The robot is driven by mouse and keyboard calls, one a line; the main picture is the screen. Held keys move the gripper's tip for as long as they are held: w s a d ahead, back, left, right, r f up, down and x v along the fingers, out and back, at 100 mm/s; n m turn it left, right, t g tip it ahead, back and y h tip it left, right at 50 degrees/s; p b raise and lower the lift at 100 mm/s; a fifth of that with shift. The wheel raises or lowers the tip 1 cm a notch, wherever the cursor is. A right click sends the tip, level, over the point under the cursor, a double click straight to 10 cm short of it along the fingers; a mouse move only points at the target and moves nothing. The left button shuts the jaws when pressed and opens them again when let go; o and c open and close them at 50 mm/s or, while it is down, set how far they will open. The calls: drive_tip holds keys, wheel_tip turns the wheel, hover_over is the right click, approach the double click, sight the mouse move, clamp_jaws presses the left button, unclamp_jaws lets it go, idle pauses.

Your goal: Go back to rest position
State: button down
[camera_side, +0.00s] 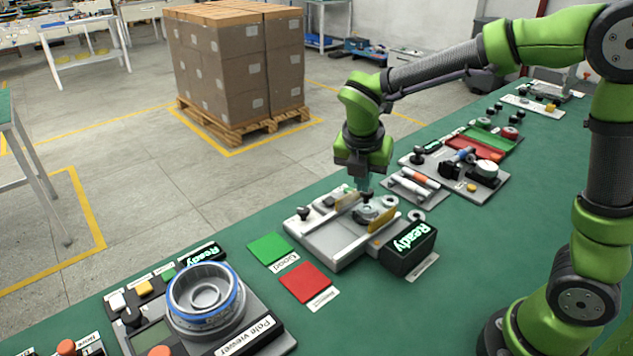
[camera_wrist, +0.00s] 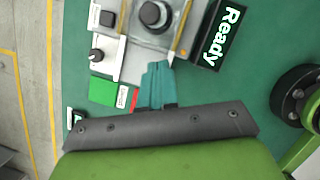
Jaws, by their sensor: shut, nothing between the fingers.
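My gripper (camera_side: 362,184) is shut and empty, pointing down above the grey fixture (camera_side: 326,243) in the middle of the green bench. Its teal fingers (camera_wrist: 157,85) lie together in the wrist view, with nothing between them. In the side view the fingertips are just above or behind the dark knob (camera_side: 367,197) on the fixture; I cannot tell whether they touch it. In the wrist view the knob (camera_wrist: 152,14) shows ahead of the fingertips, apart from them in the picture.
A black "Ready" display (camera_side: 407,249) stands beside the fixture. Green (camera_side: 270,248) and red (camera_side: 305,283) squares lie in front. A pole viewer holds a ring-shaped part (camera_side: 205,297) at the front left. Trays and tools line the bench behind. Bare bench (camera_side: 480,250) lies to the right.

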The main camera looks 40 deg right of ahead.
drive_tip(key=s+r+m+t+y, duration=0.2)
drive_tip(key=s+m, duration=0.5)
drive_tip(key=m, duration=0.6)
drive_tip(key=s+r+m+t+y, duration=0.3)
drive_tip(key=s+r+m, duration=0.2)
drive_tip(key=m, duration=0.9)
drive_tip(key=s+a, duration=0.1)
drive_tip(key=s, duration=0.2)
drive_tip(key=shift+r+t, duration=0.3)
drive_tip(key=c, duration=1.7)
unclamp_jaws()
drive_tip(key=shift+w+m, duration=0.1)
drive_tip(key=shift+m, duration=0.2)
drive_tip(key=o, duration=0.3)
drive_tip(key=shift+w+d+f, duration=0.1)
drive_tip(key=shift+f, duration=0.3)
drive_tip(key=o, duration=0.6)
drive_tip(key=w, duration=0.2)
drive_tip(key=w+d+g, duration=0.1)
drive_tip(key=w, duration=0.1)
drive_tip(key=w+g, duration=0.1)
drive_tip(key=w, duration=0.1)
drive_tip(key=shift+d+r, duration=0.3)
drive_tip(key=shift+w+d+r+m+g+h, duration=1)
drive_tip(key=shift+w+d+m+g, duration=1.75)
drive_tip(key=shift+w, duration=3.6)
drive_tip(key=shift+n, duration=0.35)
drive_tip(key=f, duration=1.6)
drive_tip(key=shift+d, duration=0.2)
